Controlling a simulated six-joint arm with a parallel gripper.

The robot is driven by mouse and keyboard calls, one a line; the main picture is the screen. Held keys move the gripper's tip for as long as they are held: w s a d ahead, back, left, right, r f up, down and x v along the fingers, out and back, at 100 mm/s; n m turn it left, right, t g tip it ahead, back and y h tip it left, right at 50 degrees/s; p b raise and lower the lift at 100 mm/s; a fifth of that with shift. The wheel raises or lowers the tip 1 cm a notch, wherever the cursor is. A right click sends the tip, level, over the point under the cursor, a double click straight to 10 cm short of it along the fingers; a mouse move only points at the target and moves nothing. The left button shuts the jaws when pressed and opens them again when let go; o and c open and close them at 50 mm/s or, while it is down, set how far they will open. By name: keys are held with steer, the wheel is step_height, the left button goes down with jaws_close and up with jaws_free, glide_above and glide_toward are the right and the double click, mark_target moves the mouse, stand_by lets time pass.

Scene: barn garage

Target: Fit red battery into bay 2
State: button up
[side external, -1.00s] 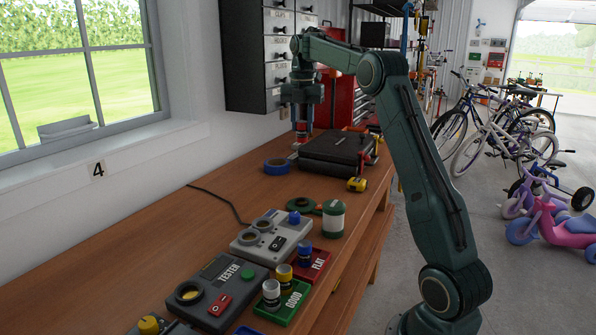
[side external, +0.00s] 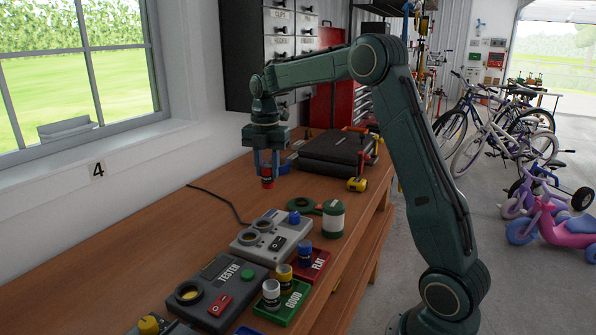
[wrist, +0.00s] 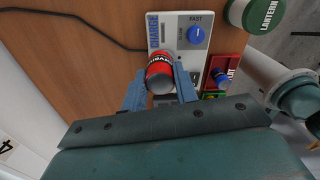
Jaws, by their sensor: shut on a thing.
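My gripper (side external: 266,168) is shut on the red battery (side external: 267,184), holding it upright above the bench, behind the charger. In the wrist view the red battery (wrist: 160,72) sits between the blue fingertips and overlaps the charger in the picture. The grey charger (side external: 283,251) has two round bays, one farther (side external: 262,225) and one nearer (side external: 249,238); both look empty in the side view. I cannot read bay numbers. In the wrist view the charger (wrist: 182,22) shows "CHARGE" lettering and a blue knob (wrist: 197,36); its bays are hidden behind the battery and gripper.
A tester (side external: 221,290) stands nearer the camera. A red FLAT tray (side external: 318,258) holds a blue battery; a green GOOD tray (side external: 292,309) holds white and yellow ones. A lantern (side external: 333,220) stands right of the charger. A black case (side external: 335,150) lies behind. The bench's left side is clear except a cable.

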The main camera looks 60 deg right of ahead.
steer(key=a+f, duration=0.1)
steer(key=a, duration=0.2)
steer(key=a+f, duration=0.1)
steer(key=shift+s+a+f, duration=0.2)
steer(key=shift+s+f, duration=0.15)
steer(key=shift+f, duration=0.15)
steer(key=shift+f, duration=2.7)
steer(key=shift+f, duration=0.55)
steer(key=o, duration=0.8)
steer(key=shift+r, duration=5.45)
